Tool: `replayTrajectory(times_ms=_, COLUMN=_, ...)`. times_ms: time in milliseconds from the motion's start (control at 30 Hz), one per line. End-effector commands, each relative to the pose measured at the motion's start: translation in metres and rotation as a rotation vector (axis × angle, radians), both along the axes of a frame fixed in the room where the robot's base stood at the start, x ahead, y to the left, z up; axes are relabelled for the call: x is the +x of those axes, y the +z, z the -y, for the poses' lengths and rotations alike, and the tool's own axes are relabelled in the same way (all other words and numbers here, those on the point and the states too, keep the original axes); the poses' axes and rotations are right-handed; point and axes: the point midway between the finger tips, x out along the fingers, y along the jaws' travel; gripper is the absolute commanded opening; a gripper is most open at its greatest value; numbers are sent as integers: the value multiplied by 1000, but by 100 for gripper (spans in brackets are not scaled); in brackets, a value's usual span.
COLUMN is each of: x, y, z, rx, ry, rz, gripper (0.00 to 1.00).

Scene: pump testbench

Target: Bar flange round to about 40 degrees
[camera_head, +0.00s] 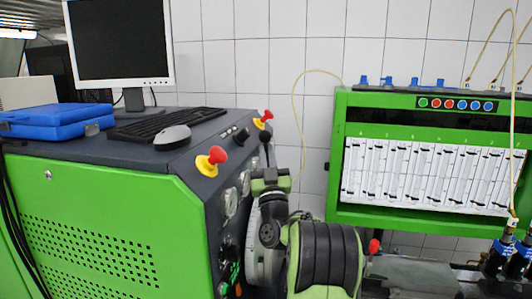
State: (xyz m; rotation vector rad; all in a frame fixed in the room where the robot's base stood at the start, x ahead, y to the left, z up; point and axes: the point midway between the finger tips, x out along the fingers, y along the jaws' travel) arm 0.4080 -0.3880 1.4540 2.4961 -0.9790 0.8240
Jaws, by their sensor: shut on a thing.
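My gripper (270,181) is a small green and black part at the end of my arm, seen from behind in front of the bench's right side. It is shut on a slim dark bar (265,152) that sticks up above it, tilted slightly and with a rounded top. The fingertips are too small and covered to make out. I cannot make out the flange or its angle; my arm hides much of the area right of the control panel.
The green console (90,220) carries a monitor, keyboard (165,123), mouse (172,137) and blue case (57,120). Red-knobbed yellow switches (211,161) and gauges line its panel close to my arm. The green rack (432,210) with glass tubes stands right; a thin hose arches between.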

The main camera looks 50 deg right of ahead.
Motion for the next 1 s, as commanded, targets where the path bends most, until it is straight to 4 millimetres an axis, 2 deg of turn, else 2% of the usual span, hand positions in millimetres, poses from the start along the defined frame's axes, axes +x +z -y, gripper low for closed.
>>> replayTrajectory(times_ms=400, x=1, y=3, z=2, rx=5, ry=0, rz=-2, gripper=0)
replayTrajectory(times_ms=1000, x=10, y=11, z=19, rx=54, ry=0, rz=-27, gripper=0)
